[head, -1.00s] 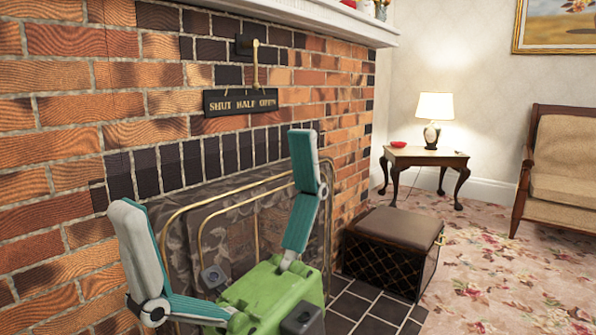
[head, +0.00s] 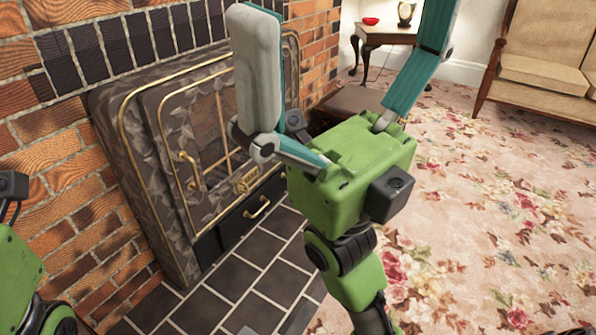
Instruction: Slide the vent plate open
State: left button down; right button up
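A small brass fitting (head: 248,181), which looks like the vent plate, sits low on the front of the fireplace stove (head: 140,180), between its glazed door and a dark drawer. Its slide position is too small to read. My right gripper (head: 345,12) is open and empty, its two grey-and-teal fingers spread wide and pointing up in the picture. It is in front of the stove and to the right of the brass fitting, apart from it in the picture. One finger hides part of the stove door. Part of my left arm shows at the left edge; its fingers are out of view.
The door has a brass handle (head: 188,165), and the drawer has a brass handle (head: 257,207). A dark tiled hearth (head: 245,285) lies in front. A brown box stool (head: 350,101) stands behind my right gripper. The floral carpet (head: 500,220) at right is clear.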

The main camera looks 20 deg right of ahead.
aim_at(242, 184)
jog(key=z, duration=0.35)
jog(key=i+l+z, duration=0.55)
jog(key=z, duration=0.2)
